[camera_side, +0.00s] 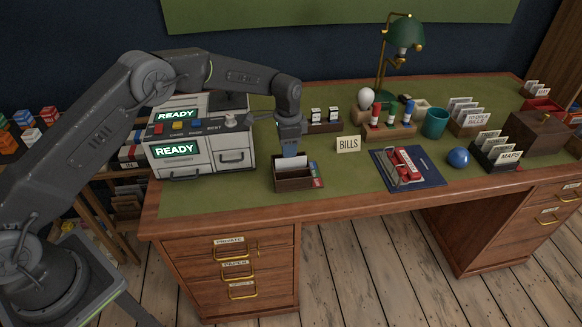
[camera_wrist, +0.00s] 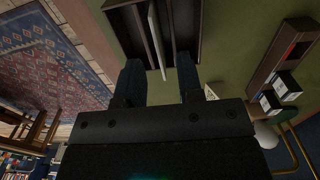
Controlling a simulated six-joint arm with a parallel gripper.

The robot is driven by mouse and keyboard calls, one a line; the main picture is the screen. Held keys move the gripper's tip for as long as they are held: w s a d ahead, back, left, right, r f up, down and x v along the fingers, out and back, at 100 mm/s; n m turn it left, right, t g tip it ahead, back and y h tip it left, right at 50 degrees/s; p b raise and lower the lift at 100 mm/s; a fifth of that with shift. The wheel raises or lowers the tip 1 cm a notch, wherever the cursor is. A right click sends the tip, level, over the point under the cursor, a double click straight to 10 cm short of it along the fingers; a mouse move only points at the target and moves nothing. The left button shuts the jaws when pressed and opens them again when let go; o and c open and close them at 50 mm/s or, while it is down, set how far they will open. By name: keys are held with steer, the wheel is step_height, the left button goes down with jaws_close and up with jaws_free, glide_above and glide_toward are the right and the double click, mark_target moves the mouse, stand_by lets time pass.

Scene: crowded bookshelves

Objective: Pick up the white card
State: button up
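The white card (camera_side: 289,163) stands upright in a small dark wooden box (camera_side: 292,184) near the front edge of the desk. In the wrist view the card (camera_wrist: 156,38) shows edge-on as a pale strip in the box (camera_wrist: 190,22). My gripper (camera_side: 290,152) is just above the card, pointing down. In the wrist view my gripper (camera_wrist: 160,77) is open, with one finger on each side of the card's line and a gap to each. Whether the fingertips reach below the card's top edge I cannot tell.
A grey machine with READY screens (camera_side: 200,140) stands close to the left of the box. A BILLS sign (camera_side: 348,145) and a blue tray (camera_side: 407,168) with red items are to the right.

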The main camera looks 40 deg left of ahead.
mark_target(291, 167)
steer(key=f, duration=0.5)
steer(key=shift+d, duration=0.2)
steer(key=shift+c, duration=0.4)
jaws_close()
